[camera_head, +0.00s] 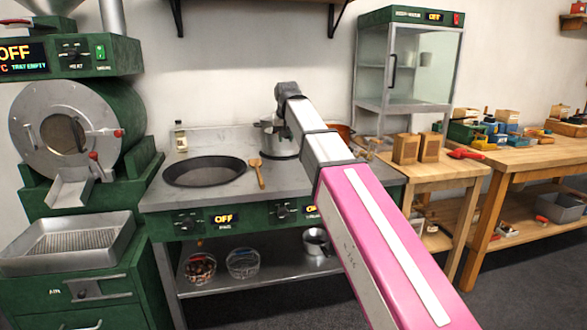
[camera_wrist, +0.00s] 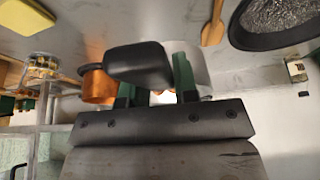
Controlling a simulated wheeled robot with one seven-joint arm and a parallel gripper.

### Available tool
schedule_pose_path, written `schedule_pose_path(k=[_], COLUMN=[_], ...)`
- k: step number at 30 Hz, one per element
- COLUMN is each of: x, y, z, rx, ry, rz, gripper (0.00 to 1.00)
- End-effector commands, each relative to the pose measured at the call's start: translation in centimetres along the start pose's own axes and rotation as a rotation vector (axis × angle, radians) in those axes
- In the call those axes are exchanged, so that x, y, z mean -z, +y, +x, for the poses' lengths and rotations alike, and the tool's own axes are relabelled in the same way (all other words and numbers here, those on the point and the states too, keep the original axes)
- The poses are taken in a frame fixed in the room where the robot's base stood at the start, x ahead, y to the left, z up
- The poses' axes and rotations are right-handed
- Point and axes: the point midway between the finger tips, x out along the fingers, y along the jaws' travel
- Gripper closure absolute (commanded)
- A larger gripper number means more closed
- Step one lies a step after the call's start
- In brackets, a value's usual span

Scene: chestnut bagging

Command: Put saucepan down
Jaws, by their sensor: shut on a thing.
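The steel saucepan (camera_head: 279,143) is at the right side of the stove top, partly hidden behind my arm in the head view. I cannot tell whether its base touches the surface. My gripper (camera_wrist: 155,84) shows in the wrist view, with its green fingers on either side of a dark handle (camera_wrist: 141,62). It is shut on the saucepan's handle. A grey rounded part that looks like the pan's side (camera_wrist: 200,70) shows behind the fingers. The stove top (camera_head: 222,191) lies below.
A wide dark pan (camera_head: 204,171) sits on the left burner, with a wooden spatula (camera_head: 257,172) right of it. A copper pot (camera_wrist: 98,86) stands close beside my gripper. A glass bottle (camera_head: 181,137) stands at the back left. A wooden table (camera_head: 440,166) adjoins on the right.

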Motion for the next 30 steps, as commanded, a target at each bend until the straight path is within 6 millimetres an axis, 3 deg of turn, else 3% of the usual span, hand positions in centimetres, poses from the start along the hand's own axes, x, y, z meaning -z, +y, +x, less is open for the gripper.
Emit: schedule_pose_path(k=[1,4,7,10,24,30], x=[1.0,1.7,2.0,1.9,0.5,0.1], y=[-1.7,-3.9,-5.1,-5.1,2.9,5.3], z=[-0.2,-0.3,-0.4,-0.2,4.4,5.8], rx=[0.01,0.025,0.033,0.035,0.035,0.035], ry=[0.003,0.004,0.004,0.004,0.002,0.004], rz=[-0.025,-0.058,-0.077,-0.085,-0.083,-0.085], gripper=[1.0,1.0,1.0,1.0,1.0,1.0])
